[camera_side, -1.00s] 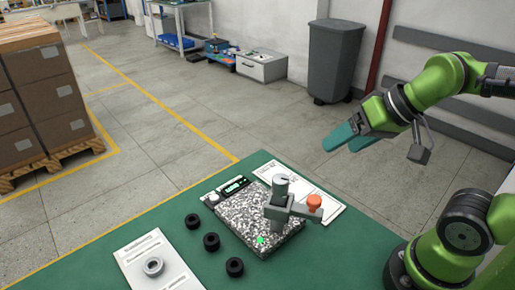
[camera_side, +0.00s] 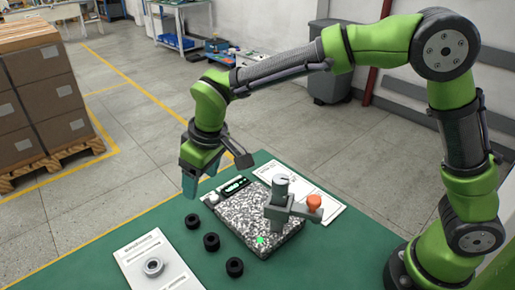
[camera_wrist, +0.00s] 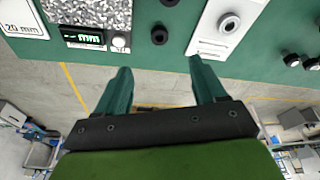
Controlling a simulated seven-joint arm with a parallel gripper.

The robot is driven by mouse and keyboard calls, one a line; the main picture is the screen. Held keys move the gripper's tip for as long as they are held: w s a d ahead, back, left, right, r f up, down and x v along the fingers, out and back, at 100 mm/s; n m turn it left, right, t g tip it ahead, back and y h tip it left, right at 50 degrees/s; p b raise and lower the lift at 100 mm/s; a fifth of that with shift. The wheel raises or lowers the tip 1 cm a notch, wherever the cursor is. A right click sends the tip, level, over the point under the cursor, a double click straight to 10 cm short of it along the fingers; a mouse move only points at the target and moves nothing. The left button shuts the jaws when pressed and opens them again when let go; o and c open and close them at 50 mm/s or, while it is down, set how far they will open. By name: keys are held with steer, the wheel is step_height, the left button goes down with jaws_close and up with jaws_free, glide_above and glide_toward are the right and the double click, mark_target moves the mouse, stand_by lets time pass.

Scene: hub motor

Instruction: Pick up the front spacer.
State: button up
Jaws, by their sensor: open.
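Three black ring spacers lie in a row on the green table in the side view: the front one (camera_side: 235,267) nearest the camera, a middle one (camera_side: 211,242) and a back one (camera_side: 192,221). In the wrist view one black spacer (camera_wrist: 159,36) shows beyond the fingertips, and part of another (camera_wrist: 169,2) is cut by the top edge. I cannot tell whether the front one shows there. My gripper (camera_side: 188,188) is open and empty, pointing down above the table's far edge, behind the back spacer. Its two fingers (camera_wrist: 158,72) are apart in the wrist view.
A speckled block (camera_side: 250,215) with a display (camera_side: 234,186), grey post (camera_side: 279,205) and orange knob (camera_side: 314,202) stands right of the spacers. A white plate (camera_side: 138,250) with a grey ring (camera_side: 153,266) lies left. Dark round parts (camera_wrist: 290,59) show at the wrist view's right.

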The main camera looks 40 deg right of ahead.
glide_above(192, 219)
steer(key=s, duration=0.2)
steer(key=f, duration=0.6)
steer(key=d+f, duration=0.1)
steer(key=f, duration=0.3)
steer(key=shift+w+f, duration=0.1)
steer(key=shift+w, duration=0.1)
steer(key=shift+x, duration=2.65)
steer(key=shift+a, duration=0.2)
steer(key=c, duration=1.2)
steer(key=shift+o, duration=0.2)
